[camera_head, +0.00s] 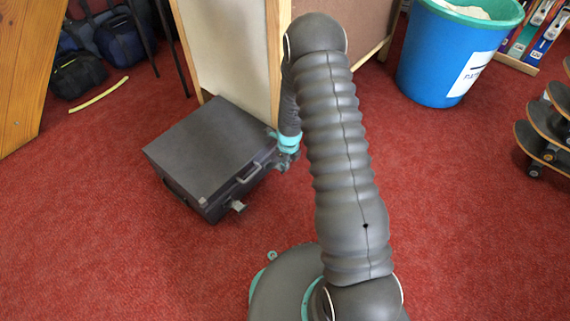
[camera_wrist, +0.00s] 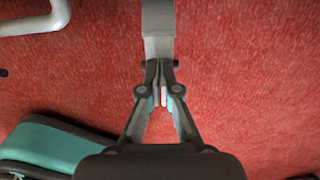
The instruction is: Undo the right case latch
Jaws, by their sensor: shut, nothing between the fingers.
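A dark grey case (camera_head: 205,145) lies flat on the red carpet, lid down. Its handle (camera_head: 248,174) is on the front side, and a pale metal latch (camera_head: 238,206) sticks out left of the handle. My gripper (camera_head: 284,162) is at the right end of that side and hides the right latch in the head view. In the wrist view the right latch (camera_wrist: 158,22) is a grey metal piece straight ahead of my fingertips (camera_wrist: 160,68). The fingers are together and empty, close to the latch; contact is unclear. The handle (camera_wrist: 38,18) shows at upper left.
A pale wooden panel stand (camera_head: 225,45) rises just behind the case. A blue bin (camera_head: 450,50) stands at the back right, skateboards (camera_head: 545,140) at the right edge, and dark bags (camera_head: 78,75) at the back left. The carpet (camera_head: 90,240) at front left is clear.

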